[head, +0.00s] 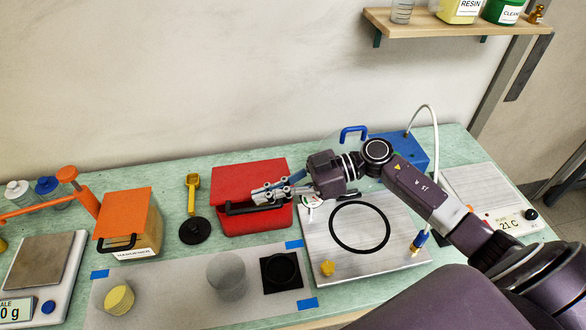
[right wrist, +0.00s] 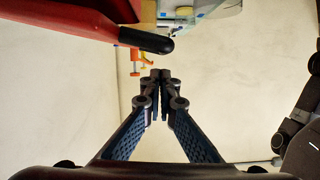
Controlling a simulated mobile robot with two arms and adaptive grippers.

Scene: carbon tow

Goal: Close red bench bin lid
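The red bench bin (head: 256,223) stands on the bench left of the metal plate. Its red lid (head: 248,178) lies over the top and looks down or nearly down; I cannot tell if it is fully seated. A black handle (head: 238,209) runs along the lid's front edge. My right gripper (head: 262,194) is over the lid's front right part, close to the handle. In the right wrist view, the gripper's fingertips (right wrist: 160,75) meet with nothing between them. The handle's end (right wrist: 152,40) is beside them, apart in that picture. My left gripper is not in view.
An orange-lidded hardener bin (head: 125,222) stands to the left, with a yellow scoop (head: 191,192) and black disc (head: 195,231) between. The metal plate (head: 385,255) with a black ring lies right. A clear cup (head: 228,277) stands in front on a grey mat (head: 180,296).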

